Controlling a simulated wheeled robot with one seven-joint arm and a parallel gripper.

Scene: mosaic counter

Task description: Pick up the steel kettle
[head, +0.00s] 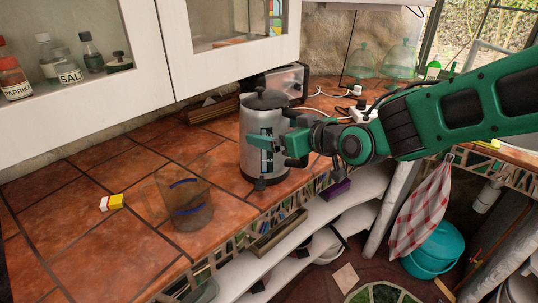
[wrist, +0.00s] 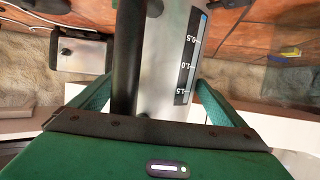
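The steel kettle (head: 252,122) stands upright on the tiled counter, with a dark lid and base. In the wrist view the kettle (wrist: 160,65) shows its black handle (wrist: 127,60) and a level gauge with numbers. My gripper (head: 277,133) is at the kettle's right side at mid height. In the wrist view my gripper (wrist: 152,92) has its fingers spread apart, with the handle and gauge side between them. I see no clear grip on the handle. The far side of the kettle is hidden.
A see-through container with blue bands (head: 188,208) and a small yellow-and-white block (head: 112,202) stand left of the kettle. A toaster-like appliance (head: 287,80) is behind it. A white wall cabinet (head: 145,62) hangs above. The counter's front edge is close.

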